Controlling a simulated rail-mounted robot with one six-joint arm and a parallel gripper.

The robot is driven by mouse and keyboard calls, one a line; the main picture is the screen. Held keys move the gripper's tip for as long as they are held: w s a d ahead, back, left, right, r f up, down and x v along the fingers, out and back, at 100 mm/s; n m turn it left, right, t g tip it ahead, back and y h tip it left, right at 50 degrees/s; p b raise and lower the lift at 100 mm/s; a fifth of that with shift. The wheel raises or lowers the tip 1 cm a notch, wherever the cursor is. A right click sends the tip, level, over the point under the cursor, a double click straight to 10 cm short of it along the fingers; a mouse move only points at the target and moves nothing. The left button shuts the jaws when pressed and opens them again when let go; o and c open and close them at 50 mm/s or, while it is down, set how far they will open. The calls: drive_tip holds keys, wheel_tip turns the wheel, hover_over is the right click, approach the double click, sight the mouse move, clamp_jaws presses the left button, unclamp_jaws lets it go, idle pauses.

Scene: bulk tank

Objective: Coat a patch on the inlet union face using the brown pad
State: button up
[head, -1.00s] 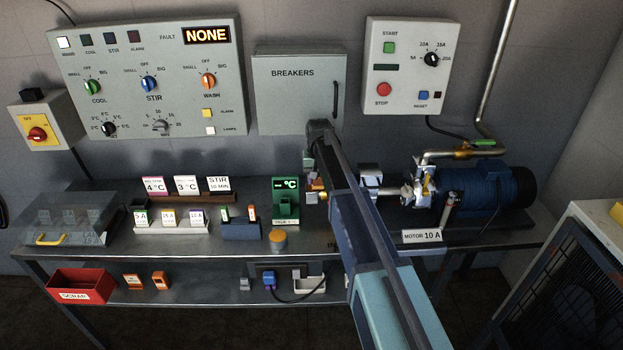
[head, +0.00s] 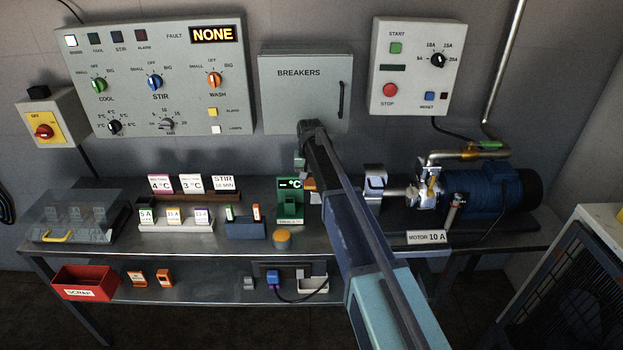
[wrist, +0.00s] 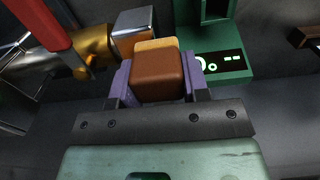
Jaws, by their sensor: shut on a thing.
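My gripper (wrist: 157,84) is shut on the brown pad (wrist: 157,74), a brown block with a tan layer at its far end, held between two purple fingers in the wrist view. A bright block-shaped metal fitting (wrist: 134,32) lies just beyond the pad and to its left. It appears to be the inlet union, also in the head view (head: 375,183) at the pump's left end. I cannot tell whether the pad touches it or whether a patch is coated. In the head view my arm hides most of the gripper and pad.
A green temperature display (head: 290,203) stands left of my arm and close to the pad in the wrist view (wrist: 218,62). A brass fitting (wrist: 85,52) and red handle (wrist: 42,22) are at left there. The blue motor (head: 487,190) stands at right.

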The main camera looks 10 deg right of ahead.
wheel_tip(320, 180, up, 6)
drive_tip(key=p, duration=0.5)
drive_tip(key=shift+f, duration=0.15)
wheel_tip(320, 180, up, 3)
drive_tip(key=p, duration=0.3)
